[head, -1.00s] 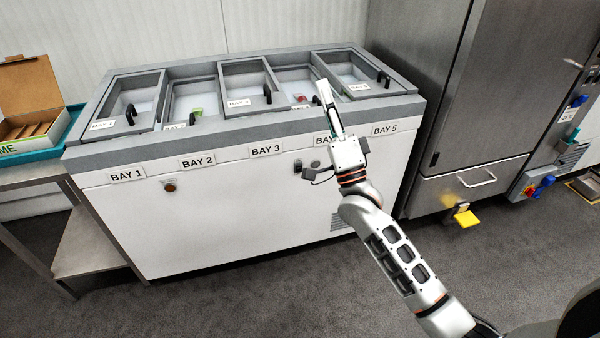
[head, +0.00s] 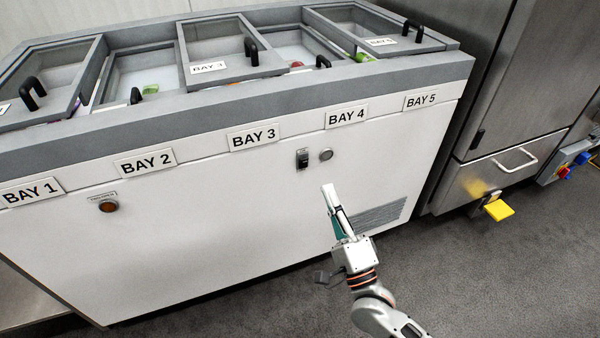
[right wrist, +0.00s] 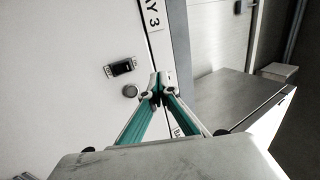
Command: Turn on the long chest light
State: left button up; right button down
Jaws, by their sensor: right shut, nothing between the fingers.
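The long white chest (head: 220,190) with a grey rim fills the left and middle of the head view. On its front, below the BAY 3 and BAY 4 labels, is a black rocker switch (head: 302,158) with a round grey knob (head: 326,155) just right of it. The switch (right wrist: 121,67) and knob (right wrist: 130,90) also show in the right wrist view. My right gripper (head: 328,188) is shut and empty, below the switch and knob in the head view, apparently apart from the panel. Its fingertips (right wrist: 157,82) appear beside the knob in the wrist view. My left gripper is out of view.
A steel cabinet (head: 520,80) with a yellow pedal (head: 498,209) stands at right. Grey floor lies in front.

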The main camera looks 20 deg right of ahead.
pick_arm(q)
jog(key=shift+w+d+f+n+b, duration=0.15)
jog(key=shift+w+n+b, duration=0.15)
jog(key=shift+b, duration=0.45)
pick_arm(e)
notch_tip(320, 180, down, 8)
jog(key=s+g, duration=0.1)
jog(key=shift+s+r, duration=0.25)
jog(key=b, duration=0.2)
send_near(305, 160)
jog(key=x, duration=0.5)
jog(key=shift+w+f, duration=0.15)
jog(key=shift+w, duration=0.1)
jog(key=shift+x, duration=0.75)
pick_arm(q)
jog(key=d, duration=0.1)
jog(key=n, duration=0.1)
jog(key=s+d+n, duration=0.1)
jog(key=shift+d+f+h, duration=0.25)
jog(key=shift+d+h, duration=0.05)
pick_arm(e)
jog(key=shift+r, duration=0.2)
